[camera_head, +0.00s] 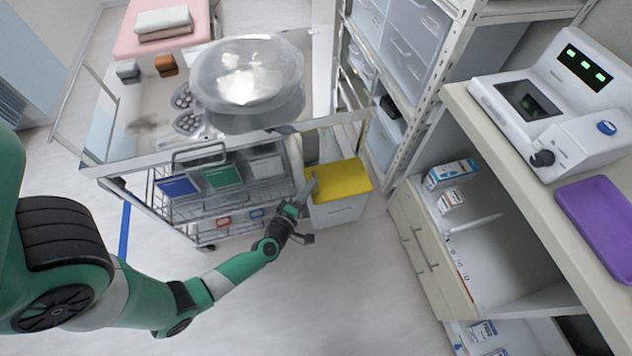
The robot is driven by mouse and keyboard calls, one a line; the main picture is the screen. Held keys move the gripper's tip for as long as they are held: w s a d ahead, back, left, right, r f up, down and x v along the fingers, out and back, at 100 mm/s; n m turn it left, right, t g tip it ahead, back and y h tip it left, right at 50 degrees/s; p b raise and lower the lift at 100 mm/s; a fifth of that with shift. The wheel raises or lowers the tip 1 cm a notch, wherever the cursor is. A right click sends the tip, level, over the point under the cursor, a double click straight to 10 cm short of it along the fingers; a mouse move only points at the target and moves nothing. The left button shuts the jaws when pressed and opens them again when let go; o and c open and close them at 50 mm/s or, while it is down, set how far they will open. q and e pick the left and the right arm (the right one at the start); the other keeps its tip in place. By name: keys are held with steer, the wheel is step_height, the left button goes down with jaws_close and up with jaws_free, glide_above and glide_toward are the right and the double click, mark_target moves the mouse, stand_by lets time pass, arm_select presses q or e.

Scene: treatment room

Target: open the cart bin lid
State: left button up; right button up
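The cart bin is a white box (341,212) with a yellow lid (343,177), hanging at the right end of the wire cart (232,197). The lid looks shut, lying over the top of the bin. My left gripper (309,188) is at the bin's left front corner, with its tip close to the lid's left edge. My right gripper is not in view.
A steel basin (247,75) and kidney trays (187,110) stand on the cart top. A shelf rack (398,140) and a counter with an analyzer (562,105) and purple tray (600,222) stand at right. Floor in front is clear.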

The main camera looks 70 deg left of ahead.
arm_select(q)
steer(key=x, duration=0.4)
steer(key=shift+a+b, duration=0.1)
steer(key=shift+b, duration=0.3)
jaws_close()
stand_by(1.0)
